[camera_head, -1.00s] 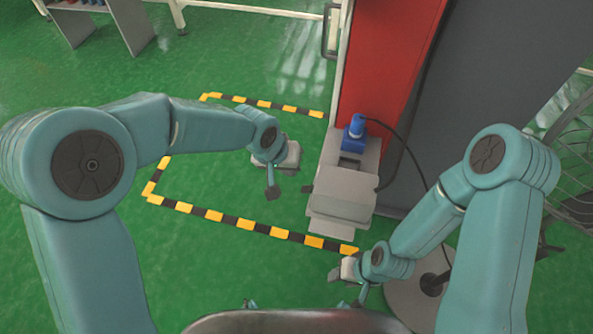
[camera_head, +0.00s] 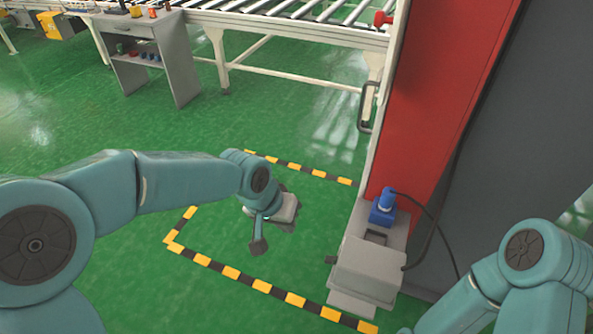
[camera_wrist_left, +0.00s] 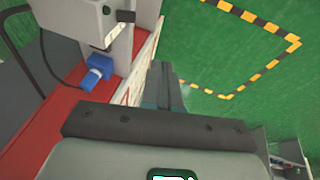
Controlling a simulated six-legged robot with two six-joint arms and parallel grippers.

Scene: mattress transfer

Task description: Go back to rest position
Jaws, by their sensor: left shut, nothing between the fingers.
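My left gripper (camera_head: 258,246) hangs at the end of the left arm, over the green floor inside the striped marking. It is shut and empty. It also shows in the left wrist view (camera_wrist_left: 163,75), its fingers together. My right arm (camera_head: 525,265) comes in at the lower right of the head view, bent downward; its gripper is below the frame.
A red and grey cabinet (camera_head: 430,110) stands right of the left gripper, with a grey box (camera_head: 368,268) and a blue plug (camera_head: 384,208) at its foot. Yellow-black tape (camera_head: 232,273) marks the floor. A roller conveyor (camera_head: 290,30) and a grey stand (camera_head: 172,60) are behind.

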